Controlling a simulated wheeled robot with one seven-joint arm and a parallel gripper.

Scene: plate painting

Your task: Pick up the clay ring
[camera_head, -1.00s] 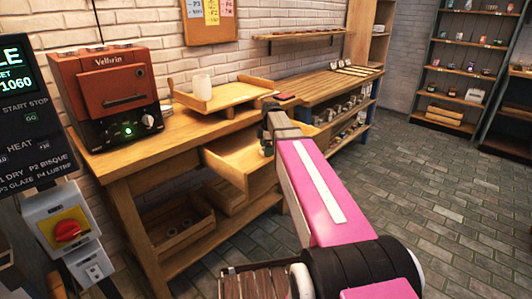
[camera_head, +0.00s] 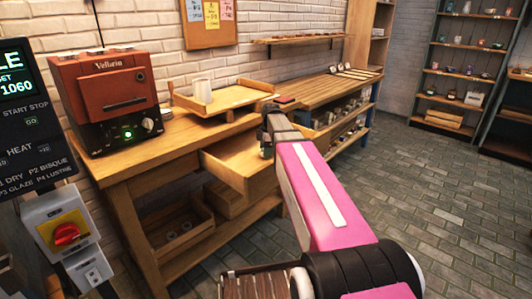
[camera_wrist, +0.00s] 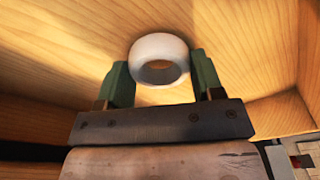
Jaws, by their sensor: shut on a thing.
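A white clay ring (camera_wrist: 157,47) shows in the wrist view between the two green fingers of my gripper (camera_wrist: 160,75). My gripper is shut on the ring, and the ring's hole faces the camera. Pale wood grain lies behind the ring; I cannot tell whether the ring touches it. In the head view my pink arm reaches to the open drawer (camera_head: 236,158) of the workbench. The fingers and the ring are hidden there behind my arm and wrist.
A red kiln (camera_head: 108,98) stands on the workbench (camera_head: 135,165) at the left. A control panel (camera_head: 28,120) is at the far left. The tiled floor (camera_head: 440,200) at the right is clear.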

